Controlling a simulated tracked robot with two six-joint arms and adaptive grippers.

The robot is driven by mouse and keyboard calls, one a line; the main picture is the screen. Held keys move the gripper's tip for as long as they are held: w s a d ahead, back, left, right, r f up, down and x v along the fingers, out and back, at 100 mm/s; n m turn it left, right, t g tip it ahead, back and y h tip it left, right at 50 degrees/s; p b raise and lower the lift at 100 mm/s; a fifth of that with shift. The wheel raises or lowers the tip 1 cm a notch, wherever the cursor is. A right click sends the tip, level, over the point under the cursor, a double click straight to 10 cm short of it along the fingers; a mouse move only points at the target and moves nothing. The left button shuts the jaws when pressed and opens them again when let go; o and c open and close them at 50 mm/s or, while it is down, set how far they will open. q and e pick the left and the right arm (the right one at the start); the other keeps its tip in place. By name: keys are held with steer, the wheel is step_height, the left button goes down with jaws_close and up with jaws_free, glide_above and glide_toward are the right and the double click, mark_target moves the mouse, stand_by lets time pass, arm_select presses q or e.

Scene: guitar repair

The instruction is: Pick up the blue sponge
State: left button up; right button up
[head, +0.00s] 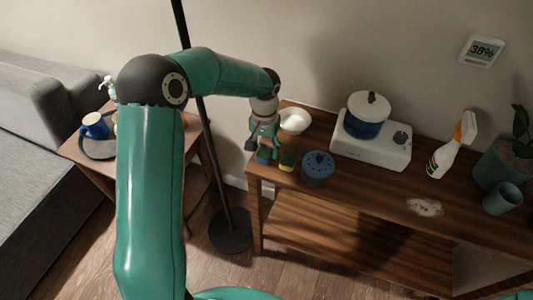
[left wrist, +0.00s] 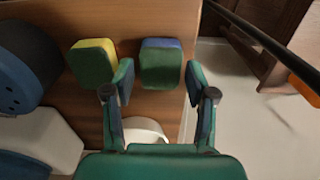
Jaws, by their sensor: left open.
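The blue sponge (head: 263,159), with a green side, sits at the left end of the wooden table, partly hidden by my left gripper (head: 263,148). In the left wrist view the blue sponge (left wrist: 161,63) shows green with a blue edge, in line with the space between the fingertips of my left gripper (left wrist: 159,78). The fingers are open and hold nothing. I cannot tell whether they touch it. My right gripper is not in view.
A yellow and green sponge (head: 287,160) stands close beside the blue one, then a blue round pot (head: 317,168). A white bowl (head: 294,121) is behind. A cooker with a pot (head: 367,115), spray bottle (head: 450,145) and plant stand right. A black pole (head: 215,150) rises left of the table.

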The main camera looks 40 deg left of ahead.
mark_target(265, 150)
arm_select(q)
steer(key=shift+f, duration=0.9)
steer(key=c, duration=0.4)
steer(key=shift+r, duration=0.15)
steer(key=shift+c, duration=0.2)
step_height(265, 150, up, 10)
steer(key=shift+f, duration=0.1)
steer(key=shift+o, duration=0.6)
steer(key=c, duration=0.5)
